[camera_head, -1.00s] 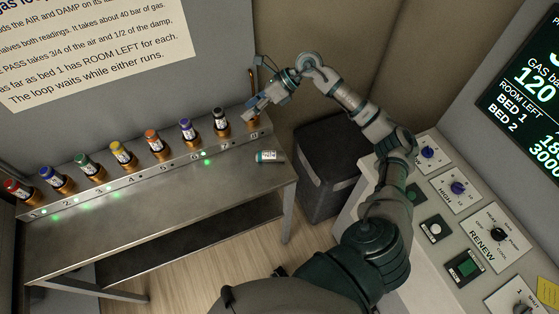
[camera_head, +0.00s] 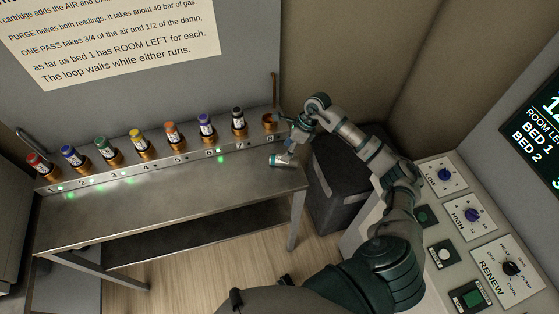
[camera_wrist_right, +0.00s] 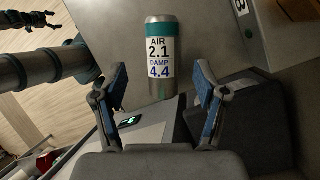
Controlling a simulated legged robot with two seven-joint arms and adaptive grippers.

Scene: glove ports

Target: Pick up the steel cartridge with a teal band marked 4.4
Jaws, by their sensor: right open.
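The steel cartridge with a teal band (camera_head: 281,160) lies on the metal bench near its right end. In the right wrist view the cartridge (camera_wrist_right: 162,50) has a white label reading AIR 2.1, DAMP 4.4, with the teal band near one end. My right gripper (camera_head: 287,140) is just above it, with fingers pointing down toward the bench. In the right wrist view the gripper (camera_wrist_right: 160,78) is open, with its blue-padded fingers on either side of the cartridge's line and gaps between. My left gripper is not seen in the head view.
Several cartridges with coloured caps stand in a numbered rack (camera_head: 130,175) along the back of the bench (camera_head: 170,200). The copper socket (camera_head: 270,122) at the rack's right end is empty. A dark bin (camera_head: 340,185) stands right of the bench, and a control console (camera_head: 435,215) is further right.

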